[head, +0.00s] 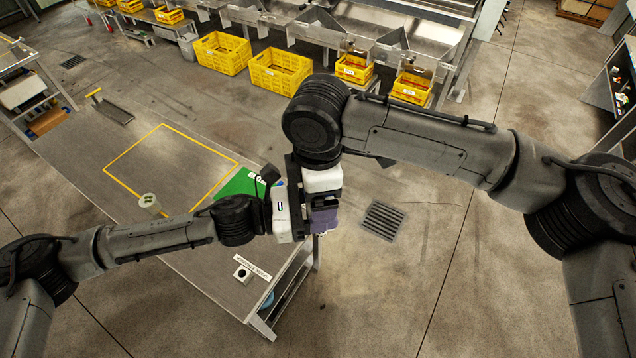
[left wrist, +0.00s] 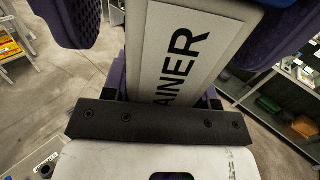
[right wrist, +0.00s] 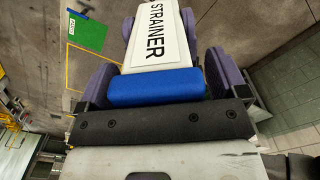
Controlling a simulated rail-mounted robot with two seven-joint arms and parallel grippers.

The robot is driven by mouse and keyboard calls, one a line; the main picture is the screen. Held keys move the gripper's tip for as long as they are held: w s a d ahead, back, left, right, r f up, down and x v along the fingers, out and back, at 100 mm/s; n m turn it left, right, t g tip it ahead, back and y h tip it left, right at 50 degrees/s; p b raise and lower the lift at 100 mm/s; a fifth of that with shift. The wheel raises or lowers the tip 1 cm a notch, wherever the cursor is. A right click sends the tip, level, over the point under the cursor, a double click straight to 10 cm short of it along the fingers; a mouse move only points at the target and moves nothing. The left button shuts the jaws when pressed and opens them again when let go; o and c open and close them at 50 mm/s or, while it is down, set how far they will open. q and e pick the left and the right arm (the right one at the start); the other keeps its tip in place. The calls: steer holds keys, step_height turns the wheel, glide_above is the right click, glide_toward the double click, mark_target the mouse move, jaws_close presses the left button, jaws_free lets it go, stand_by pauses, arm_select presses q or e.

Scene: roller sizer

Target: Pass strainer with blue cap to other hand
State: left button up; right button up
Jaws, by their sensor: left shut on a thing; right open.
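The strainer (right wrist: 160,42) is a pale block lettered STRAINER with a blue cap (right wrist: 155,87) at its near end in the right wrist view. The left wrist view shows its lettered face (left wrist: 182,50). My left gripper (head: 306,217) is shut on the strainer, towards the end away from the cap. My right gripper (right wrist: 160,80) is open, its purple fingers on both sides of the capped end. A gap on its left side shows; contact on the right is unclear. In the head view the two grippers meet face to face and hide the strainer.
Below is a grey table (head: 100,150) with a yellow outline, a green mat (head: 240,183), a small pale round item (head: 149,202) and a handled tool (head: 110,106). Yellow crates (head: 280,70) stand beyond by the metal machine. Open floor lies right of the table.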

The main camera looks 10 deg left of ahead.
steer(key=c, duration=1)
arm_select(q)
steer(key=o, duration=1.1)
arm_select(e)
steer(key=shift+c, duration=0.6)
